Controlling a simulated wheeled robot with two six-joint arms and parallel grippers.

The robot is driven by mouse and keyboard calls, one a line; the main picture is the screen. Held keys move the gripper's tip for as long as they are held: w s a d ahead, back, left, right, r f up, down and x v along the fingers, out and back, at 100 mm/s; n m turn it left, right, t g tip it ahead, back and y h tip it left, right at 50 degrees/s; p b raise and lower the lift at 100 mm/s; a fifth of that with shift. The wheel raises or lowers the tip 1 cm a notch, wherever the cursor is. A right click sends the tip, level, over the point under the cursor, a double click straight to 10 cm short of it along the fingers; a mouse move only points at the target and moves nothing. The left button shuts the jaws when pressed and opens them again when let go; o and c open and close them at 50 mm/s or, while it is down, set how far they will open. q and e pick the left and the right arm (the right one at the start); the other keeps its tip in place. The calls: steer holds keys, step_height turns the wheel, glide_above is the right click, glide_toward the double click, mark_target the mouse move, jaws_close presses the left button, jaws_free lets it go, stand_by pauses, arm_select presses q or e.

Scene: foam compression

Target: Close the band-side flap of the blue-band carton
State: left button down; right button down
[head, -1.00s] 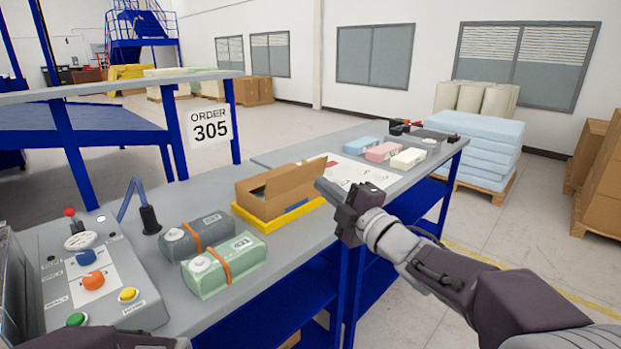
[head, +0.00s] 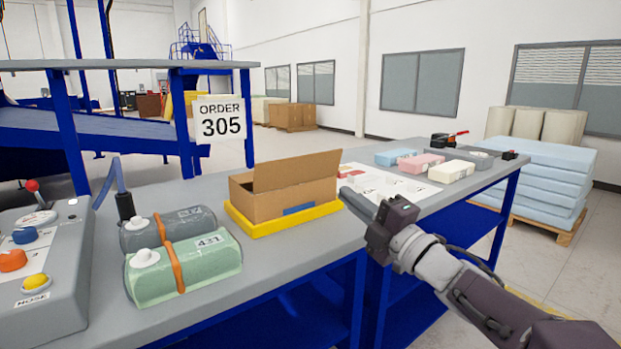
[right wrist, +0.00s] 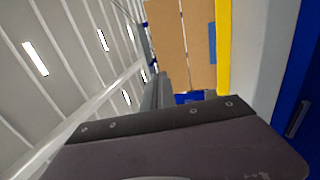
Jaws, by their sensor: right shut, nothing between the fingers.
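The carton (head: 270,208) is an open brown box in the head view, with a blue band (head: 299,209) low on its near face. Its band-side flap (head: 296,172) stands up from the top edge of that face and hides most of the inside. My right gripper (head: 356,200) is shut and empty, just right of the carton's near right corner, apart from it as far as I can tell. The right wrist view shows the carton's brown panels (right wrist: 198,60) and blue band (right wrist: 212,43) beyond the gripper. My left gripper is not in view.
The carton sits in a yellow tray (head: 262,231) on the grey table. Green (head: 184,268) and grey (head: 150,231) strapped packs lie left of it, beside a control box (head: 40,265). A white sheet (head: 375,183) and small coloured blocks lie to the right.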

steer(key=w+a+r+p, duration=0.2)
steer(key=p, duration=0.2)
glide_toward(302, 159)
steer(key=x, duration=0.5)
steer(key=shift+w+a+b, duration=0.1)
steer(key=shift+a+b, duration=0.1)
steer(key=shift+b, duration=0.2)
steer(key=shift+w+a+r, duration=0.2)
steer(key=shift+w+a, duration=0.2)
steer(key=shift+w, duration=0.15)
